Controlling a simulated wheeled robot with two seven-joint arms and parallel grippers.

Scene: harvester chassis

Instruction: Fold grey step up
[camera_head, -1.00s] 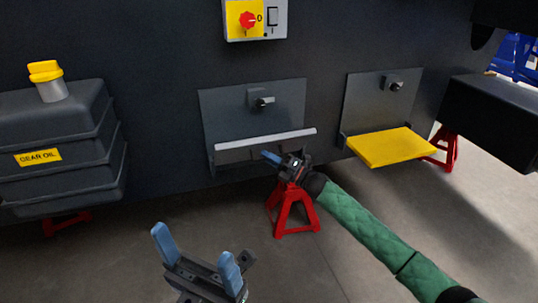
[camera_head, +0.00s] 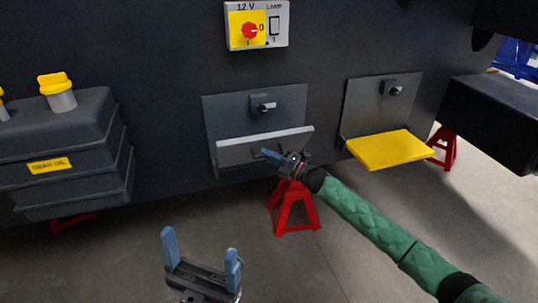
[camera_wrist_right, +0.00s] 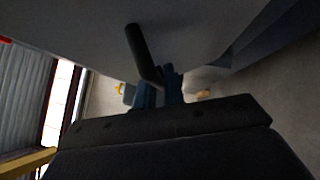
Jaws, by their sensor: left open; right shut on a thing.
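The grey step (camera_head: 235,152) is hinged on a grey backing plate (camera_head: 225,110) on the dark chassis wall. It is tilted, with its underside partly facing the head camera. My right gripper (camera_head: 268,154) is at the step's underside, shut on a dark bar handle. In the right wrist view the blue fingers (camera_wrist_right: 160,90) close around the lower end of this dark handle (camera_wrist_right: 143,52), which stands out from the grey surface. A black latch (camera_head: 263,107) sits on the plate above the step. My left gripper (camera_head: 201,246) is open and empty, low in front of the wall.
A yellow step (camera_head: 390,149) sticks out flat to the right, below its own latch (camera_head: 395,90). A red jack stand (camera_head: 293,208) is just below my right gripper. A gear oil tank (camera_head: 65,145) is at left. A switch box (camera_head: 257,25) is above.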

